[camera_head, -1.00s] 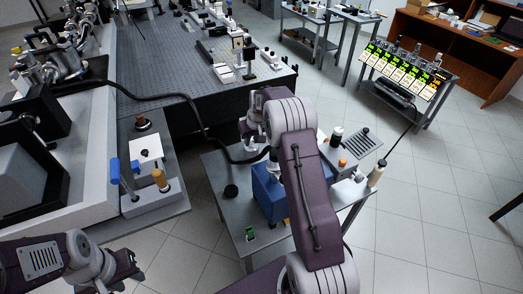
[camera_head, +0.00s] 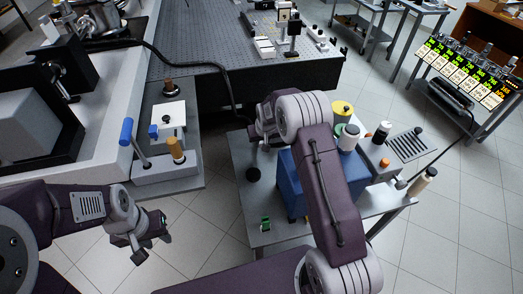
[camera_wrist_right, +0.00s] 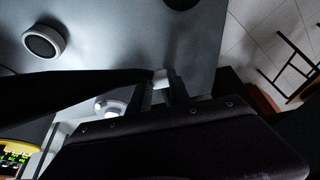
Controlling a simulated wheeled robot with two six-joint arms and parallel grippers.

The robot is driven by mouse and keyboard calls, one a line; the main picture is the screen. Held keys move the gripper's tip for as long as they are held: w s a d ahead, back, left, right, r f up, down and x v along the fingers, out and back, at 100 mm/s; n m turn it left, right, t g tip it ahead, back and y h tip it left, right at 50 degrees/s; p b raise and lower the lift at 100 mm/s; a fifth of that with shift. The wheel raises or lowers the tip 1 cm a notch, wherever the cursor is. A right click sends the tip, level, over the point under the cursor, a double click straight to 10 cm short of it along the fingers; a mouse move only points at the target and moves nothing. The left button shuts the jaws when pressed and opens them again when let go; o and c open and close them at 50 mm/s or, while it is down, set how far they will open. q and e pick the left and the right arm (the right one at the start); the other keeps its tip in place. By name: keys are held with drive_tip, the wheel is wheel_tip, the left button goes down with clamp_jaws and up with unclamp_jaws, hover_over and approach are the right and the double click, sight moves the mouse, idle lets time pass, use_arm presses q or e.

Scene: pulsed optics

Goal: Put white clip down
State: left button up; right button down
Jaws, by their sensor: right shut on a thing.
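The white clip (camera_wrist_right: 160,78) is a small pale piece between the fingertips of my right gripper (camera_wrist_right: 161,88) in the right wrist view. The gripper is shut on it, with a grey table surface (camera_wrist_right: 110,25) behind. In the head view my right arm hides this gripper and the clip over the small grey table (camera_head: 236,205). The gap between clip and table cannot be told. My left gripper (camera_head: 140,250) hangs at the lower left over the floor, away from the table; whether its fingers are open is unclear.
A blue box (camera_head: 289,185) stands on the small table under my right arm, with yellow (camera_head: 342,108) and white (camera_head: 349,138) round pieces near it. A black round piece (camera_head: 253,174) and a small green-lit item (camera_head: 265,224) lie on the left part. A black cable (camera_head: 205,78) runs behind.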

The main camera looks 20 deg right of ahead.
drive_tip(key=shift+a+f, duration=0.15)
drive_tip(key=shift+a, duration=0.1)
drive_tip(key=shift+f+b, duration=0.3)
drive_tip(key=shift+f, duration=1.85)
drive_tip(key=c, duration=1.2)
unclamp_jaws()
drive_tip(key=p+v, duration=0.1)
drive_tip(key=v, duration=1.1)
drive_tip(key=shift+r+p, duration=0.25)
drive_tip(key=shift+p, duration=0.1)
drive_tip(key=shift+f, duration=0.1)
